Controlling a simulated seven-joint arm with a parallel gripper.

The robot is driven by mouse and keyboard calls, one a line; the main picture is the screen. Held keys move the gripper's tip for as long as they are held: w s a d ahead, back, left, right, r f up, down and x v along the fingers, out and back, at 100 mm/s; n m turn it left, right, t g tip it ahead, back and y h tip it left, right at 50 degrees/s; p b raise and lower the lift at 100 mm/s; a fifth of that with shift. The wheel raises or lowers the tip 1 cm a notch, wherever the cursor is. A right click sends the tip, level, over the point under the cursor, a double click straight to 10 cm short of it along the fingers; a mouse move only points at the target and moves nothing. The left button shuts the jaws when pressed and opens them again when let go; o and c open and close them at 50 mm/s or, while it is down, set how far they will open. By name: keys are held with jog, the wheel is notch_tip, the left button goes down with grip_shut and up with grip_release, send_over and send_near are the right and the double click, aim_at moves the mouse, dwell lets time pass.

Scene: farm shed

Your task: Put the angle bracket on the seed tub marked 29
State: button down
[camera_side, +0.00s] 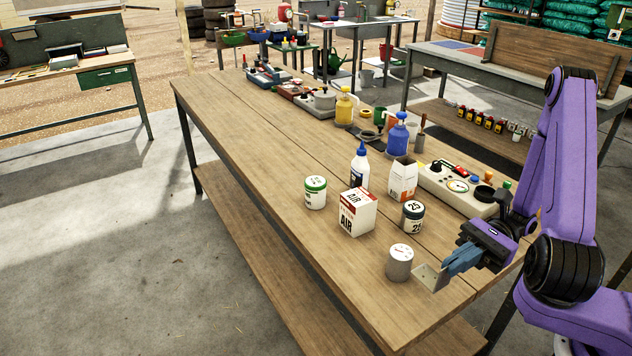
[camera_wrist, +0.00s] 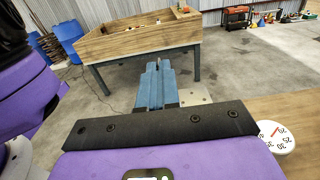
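My gripper (camera_side: 452,266) is shut on the angle bracket (camera_side: 430,278), a pale metal plate bent at an angle, and holds it near the table's front right end. In the wrist view the blue fingers (camera_wrist: 155,84) show, with the bracket's plate (camera_wrist: 193,97) just right of them. A grey-white tub (camera_side: 399,263) stands left of the bracket, apart from it; its mark is unclear here. A round white top with several numbers (camera_wrist: 277,137) shows at the wrist view's right. A dark-lidded tub (camera_side: 412,217) reads 23. A green-banded white tub (camera_side: 315,192) has an unreadable mark.
A white and red AIR box (camera_side: 357,212), a blue-capped bottle (camera_side: 360,166) and an open carton (camera_side: 403,178) stand behind the grey-white tub. A control panel (camera_side: 458,189) lies along the right edge. The wooden table (camera_side: 330,255) is bare at front left.

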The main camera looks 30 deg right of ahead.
jog(key=s+d+f+n+g+h, duration=0.1)
jog(key=s+d+n+g+h, duration=0.2)
jog(key=s+n+g+h, duration=0.7)
jog(key=w+d+f+n+g+h, duration=0.2)
jog(key=w+d+n+g+h, duration=0.5)
jog(key=d+n+h, duration=0.6)
jog(key=w+r+n+t+h, duration=0.3)
jog(key=w+n+t+h, duration=0.75)
jog(key=w, duration=0.55)
jog(key=w+a+r+n+t+y, duration=0.1)
jog(key=w+a+r+n+t, duration=0.45)
jog(key=w+a+t, duration=0.4)
jog(key=w+a+r+n+t+y, duration=0.2)
jog(key=w+a+r+n+t, duration=0.3)
jog(key=w+a+t, duration=0.4)
jog(key=w+a+f+n, duration=0.1)
jog(key=w+f, duration=1.3)
jog(key=shift+w+a, duration=0.2)
jog(key=shift+w, duration=0.05)
